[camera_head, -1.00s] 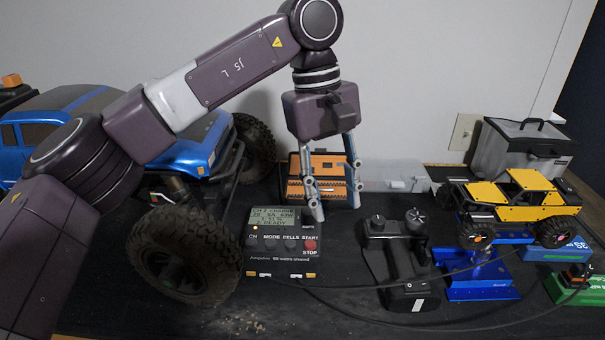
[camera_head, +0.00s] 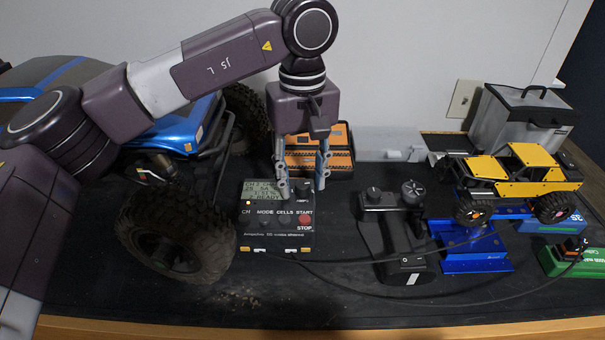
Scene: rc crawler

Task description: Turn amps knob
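A black charger box (camera_head: 277,242) stands on the bench left of centre. It has a lit display (camera_head: 260,191), a row of small dark controls labelled CH, MODE and CELLS, and a red START/STOP button (camera_head: 304,219). My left gripper (camera_head: 301,189) points down at the charger's back right edge, beside the display. I cannot tell whether the fingertips touch the charger. My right gripper is not in view.
A blue truck with a big tyre (camera_head: 178,245) stands close left of the charger. An orange case (camera_head: 338,158) is behind my gripper. A black transmitter (camera_head: 400,235) and a yellow crawler (camera_head: 520,180) on a blue stand (camera_head: 470,250) are to the right. Cables cross the front.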

